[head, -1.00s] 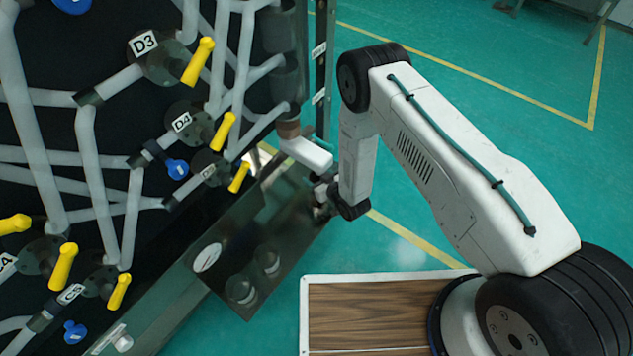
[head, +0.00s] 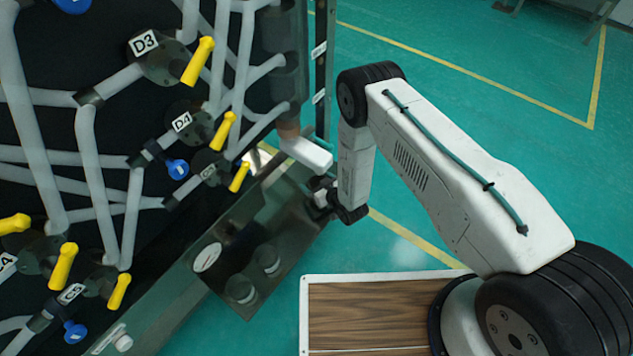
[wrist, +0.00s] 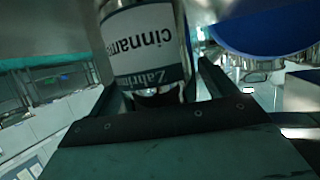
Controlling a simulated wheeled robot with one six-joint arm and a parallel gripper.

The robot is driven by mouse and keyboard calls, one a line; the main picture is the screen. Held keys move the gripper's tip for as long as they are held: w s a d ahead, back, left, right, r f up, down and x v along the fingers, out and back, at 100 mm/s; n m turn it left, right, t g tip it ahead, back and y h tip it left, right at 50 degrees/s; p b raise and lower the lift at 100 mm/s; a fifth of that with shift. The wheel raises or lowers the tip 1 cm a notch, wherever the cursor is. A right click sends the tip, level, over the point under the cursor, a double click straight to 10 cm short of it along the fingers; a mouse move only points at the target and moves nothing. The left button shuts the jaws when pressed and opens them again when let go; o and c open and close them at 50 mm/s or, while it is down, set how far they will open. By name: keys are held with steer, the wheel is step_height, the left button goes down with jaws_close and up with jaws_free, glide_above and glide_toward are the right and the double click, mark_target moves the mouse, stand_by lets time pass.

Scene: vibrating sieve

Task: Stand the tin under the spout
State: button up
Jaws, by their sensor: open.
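In the wrist view a tin (wrist: 150,50) with a white label reading "cinnam…", upside down in the picture, stands between the two dark fingers of my gripper (wrist: 158,78). My gripper is open, with a finger on either side of the tin and a narrow gap at the right finger. In the head view the end of my arm is low beside the dark machine's right edge; the fingers are not clear there and I cannot make out the tin. I cannot identify the spout with certainty.
The head view shows a dark panel (head: 70,130) with pipes and yellow handles (head: 198,62). A dark box (head: 235,250) with a dial and knobs juts out below it. A blue rounded thing (wrist: 270,28) is at upper right in the wrist view. Green floor is clear at right.

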steer(key=shift+r, duration=0.2)
steer(key=v, duration=1.2)
steer(key=shift+f, duration=0.1)
stand_by(0.6)
